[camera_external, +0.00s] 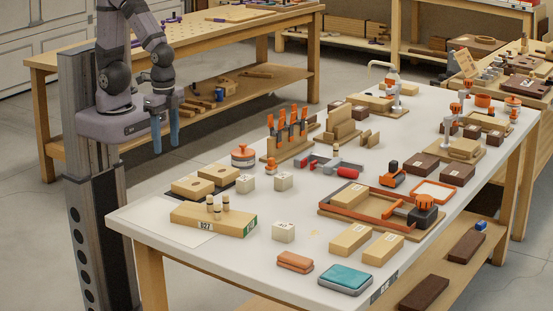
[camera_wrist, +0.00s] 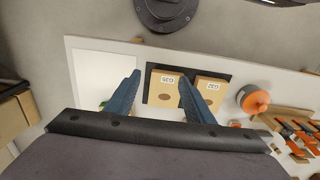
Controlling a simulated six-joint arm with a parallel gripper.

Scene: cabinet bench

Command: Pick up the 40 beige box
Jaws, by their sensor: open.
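Several small pale beige boxes stand on the white bench in the external view. One (camera_external: 283,232) stands near the front edge with a dark mark on top that could read 40, but it is too small to be sure. Two others, a left one (camera_external: 245,183) and a right one (camera_external: 283,181), stand farther back, their labels unreadable. My gripper (camera_external: 166,147) is open and empty, pointing down at the upper left, beyond the bench's left end and well away from these boxes. Its two blue fingers show spread apart in the wrist view (camera_wrist: 159,79).
A long wooden block with pegs (camera_external: 200,220) lies left of the front box. Two tan blocks on a dark mat (camera_external: 245,178) sit behind it.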

